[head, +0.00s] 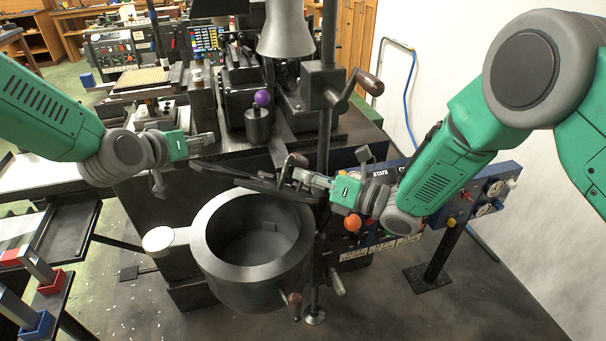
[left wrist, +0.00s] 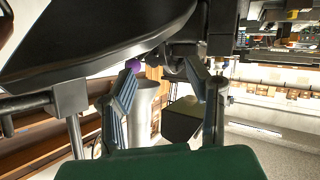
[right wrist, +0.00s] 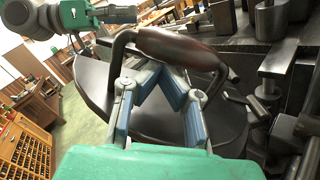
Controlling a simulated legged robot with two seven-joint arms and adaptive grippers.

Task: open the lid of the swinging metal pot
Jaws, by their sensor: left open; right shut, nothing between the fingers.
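The dark metal pot (head: 205,243) hangs in the middle of the head view, its mouth uncovered and its inside visible. Its dark round lid (head: 235,177) is raised and tilted at the pot's far side. The lid also shows in the right wrist view (right wrist: 92,80), with a brown grip on its handle (right wrist: 178,48). My right gripper (head: 308,180) is at the lid handle; its fingers (right wrist: 163,82) are closed together just below the grip, with nothing between them. My left gripper (head: 210,140) is open and empty, left of and above the lid.
A vertical post with a crank (head: 352,92) stands behind the pot. A purple ball knob (head: 262,98) is on the machine behind. A blue control panel (head: 470,197) lies right of my right gripper. Trays with red and blue bins (head: 50,283) are at lower left.

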